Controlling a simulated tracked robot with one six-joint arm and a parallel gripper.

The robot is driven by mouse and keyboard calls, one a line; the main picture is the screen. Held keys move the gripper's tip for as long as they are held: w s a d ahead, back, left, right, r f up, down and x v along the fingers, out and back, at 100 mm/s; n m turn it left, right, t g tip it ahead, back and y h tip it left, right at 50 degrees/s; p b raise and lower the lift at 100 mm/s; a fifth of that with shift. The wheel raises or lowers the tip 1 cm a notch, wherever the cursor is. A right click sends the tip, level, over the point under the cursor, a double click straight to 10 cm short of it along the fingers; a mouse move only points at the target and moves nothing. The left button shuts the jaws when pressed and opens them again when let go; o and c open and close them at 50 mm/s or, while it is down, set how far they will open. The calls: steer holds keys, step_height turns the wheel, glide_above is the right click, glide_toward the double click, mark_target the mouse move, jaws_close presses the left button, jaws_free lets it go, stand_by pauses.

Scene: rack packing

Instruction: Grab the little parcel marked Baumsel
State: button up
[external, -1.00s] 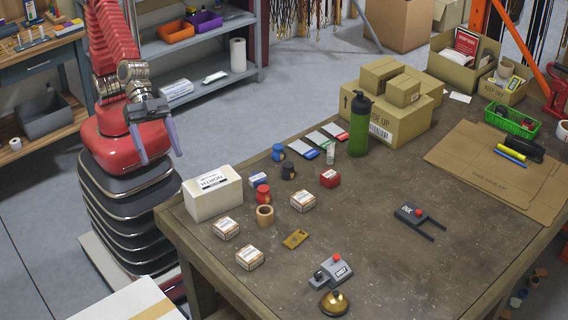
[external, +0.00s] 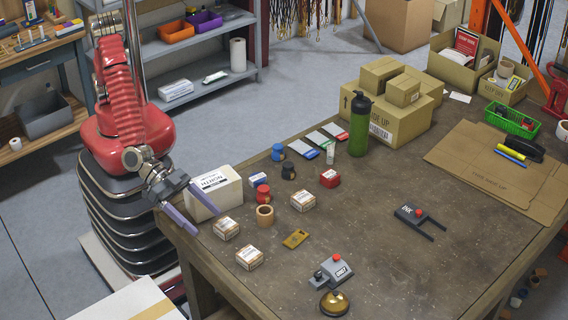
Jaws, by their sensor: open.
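Several little parcels lie on the near left part of the workbench. Three are brown and white boxes: one at the left (external: 226,229), one nearer the front (external: 250,257) and one further back (external: 303,200). A small blue and white box (external: 259,180) and a small red box (external: 330,178) lie behind them. Their labels are too small to read, so I cannot tell which is marked Baumsel. My gripper (external: 206,225) is open and empty, pointing down at the bench's left edge, just left of the left brown and white parcel and in front of the white NORTH box (external: 214,194).
A wooden ring (external: 265,216), a red jar (external: 263,194) and a tan plate (external: 295,239) lie among the parcels. A green bottle (external: 361,125) stands before stacked cartons (external: 400,127). A brass bell (external: 334,303) is at the front. The bench's middle right is mostly clear.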

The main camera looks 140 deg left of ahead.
mark_target(242, 251)
steer(key=f+y, duration=0.1)
steer(key=f, duration=0.1)
steer(key=a+f+y, duration=0.1)
steer(key=f, duration=0.1)
steer(key=a+f+n, duration=0.1)
steer(key=f, duration=0.1)
steer(key=shift+w+f+y, duration=0.15)
steer(key=shift+f+y, duration=0.2)
steer(key=shift+y, duration=0.05)
steer(key=shift+x, duration=4.3)
steer(key=shift+f, duration=0.2)
steer(key=shift+f+x, duration=0.15)
steer(key=shift+x, duration=1.1)
steer(key=shift+f+x, duration=0.1)
steer(key=shift+x, duration=1.15)
steer(key=shift+d, duration=0.1)
steer(key=c, duration=1)
